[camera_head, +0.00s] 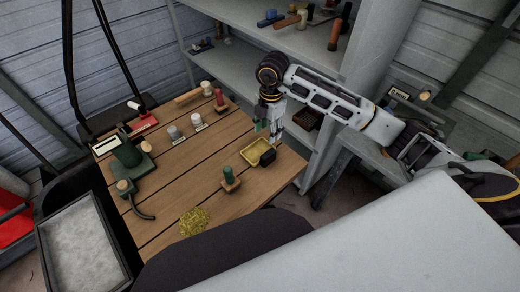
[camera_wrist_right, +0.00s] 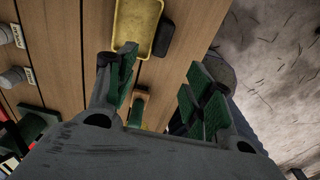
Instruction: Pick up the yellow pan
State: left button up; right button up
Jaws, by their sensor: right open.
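The yellow pan (camera_head: 254,150) is a shallow rectangular tray on the wooden table, near its right edge. It also shows at the top of the right wrist view (camera_wrist_right: 135,27), partly cut off by the frame. A dark block (camera_head: 267,157) sits at its side; I cannot tell whether it is attached. My right gripper (camera_head: 270,131) is open and empty, above the table just beyond the pan in the head view. In the right wrist view its green-padded fingers (camera_wrist_right: 162,64) are spread, and the left fingertip overlaps the pan's edge. My left gripper is not in view.
A green-handled upright tool (camera_head: 230,178) stands left of the pan, with a yellow tuft (camera_head: 194,221) nearer. A dark green vise-like tool (camera_head: 130,158) and several handled tools occupy the table's left and back. A grey shelf (camera_head: 290,42) rises behind my right arm.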

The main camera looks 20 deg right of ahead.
jog(key=shift+w+d+r, duration=0.2)
jog(key=shift+d, duration=0.1)
jog(key=shift+f, duration=0.1)
send_over(268, 153)
jog(key=shift+f, duration=4.25)
jog(key=shift+s+f, duration=0.15)
jog(key=shift+f, duration=2.45)
grip_shut()
